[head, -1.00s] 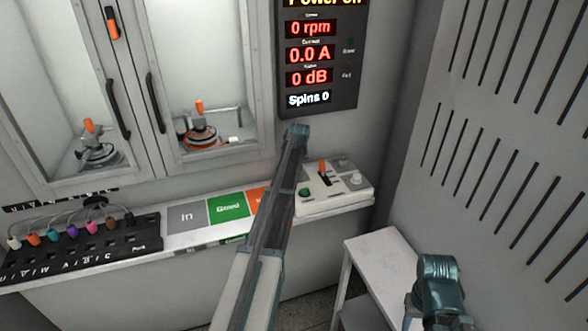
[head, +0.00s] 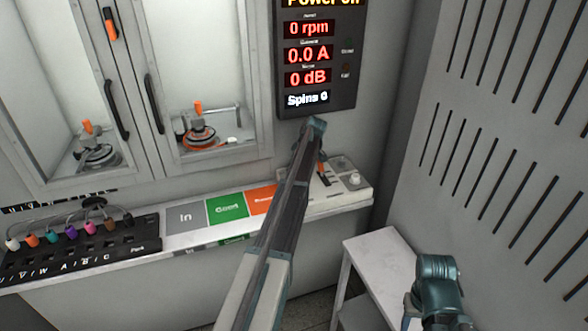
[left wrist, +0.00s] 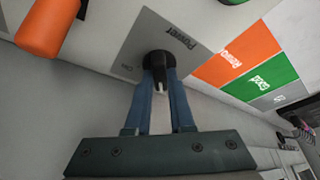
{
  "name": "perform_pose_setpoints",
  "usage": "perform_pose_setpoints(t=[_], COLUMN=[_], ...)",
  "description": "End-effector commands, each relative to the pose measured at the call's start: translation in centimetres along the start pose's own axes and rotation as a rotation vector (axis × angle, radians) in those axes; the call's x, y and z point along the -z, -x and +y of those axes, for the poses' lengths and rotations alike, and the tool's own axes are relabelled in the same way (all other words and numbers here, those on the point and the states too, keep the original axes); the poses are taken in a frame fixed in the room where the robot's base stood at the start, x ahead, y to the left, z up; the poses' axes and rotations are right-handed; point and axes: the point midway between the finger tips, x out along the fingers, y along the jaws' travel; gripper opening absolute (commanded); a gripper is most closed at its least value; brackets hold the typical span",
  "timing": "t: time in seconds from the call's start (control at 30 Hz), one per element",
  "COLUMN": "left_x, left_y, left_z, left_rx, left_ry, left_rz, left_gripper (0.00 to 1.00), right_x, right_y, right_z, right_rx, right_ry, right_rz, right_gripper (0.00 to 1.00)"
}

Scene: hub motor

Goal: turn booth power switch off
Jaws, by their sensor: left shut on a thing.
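The power switch (left wrist: 157,58) shows in the left wrist view as a black round base on a grey plate (left wrist: 140,40) marked "Power" and "On". My left gripper (left wrist: 161,82) is shut on the switch, with one blue finger on each side. The fingers hide most of its lever. In the head view my left arm reaches over the control box (head: 352,190) and hides the switch and the gripper. My right arm shows at the lower right of the head view; its gripper is not visible.
An orange-handled lever (head: 321,168) stands on the control box, and its orange grip is close in the left wrist view (left wrist: 45,27). The display (head: 312,60) hangs above, its top line cut off. A white stool (head: 380,250) stands at the right.

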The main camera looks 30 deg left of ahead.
Motion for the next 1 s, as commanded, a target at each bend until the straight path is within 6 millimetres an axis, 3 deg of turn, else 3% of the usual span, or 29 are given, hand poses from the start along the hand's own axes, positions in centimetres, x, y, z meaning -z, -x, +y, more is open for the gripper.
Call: perform_pose_setpoints(t=[0.3, 0.83, 0.87, 1.0], left_x=[-0.08, -0.10, -0.10, -0.07], left_y=[0.01, 0.01, 0.01, 0.00], left_z=[0.10, 0.06, 0.06, 0.07], left_rx=[0.039, 0.045, 0.045, 0.045], left_ry=[0.093, 0.110, 0.110, 0.110], left_rz=[-0.002, -0.003, -0.003, -0.002], left_gripper=[0.00, 0.00, 0.25, 0.50], right_x=[0.00, 0.00, 0.00, 0.00], right_y=[0.00, -0.01, -0.01, -0.01], right_z=[0.00, 0.00, 0.00, 0.00], right_rx=[0.000, 0.000, 0.000, 0.000], right_ry=[0.000, 0.000, 0.000, 0.000], right_rz=[0.000, 0.000, 0.000, 0.000], right_gripper=[0.50, 0.50, 0.50, 0.50])
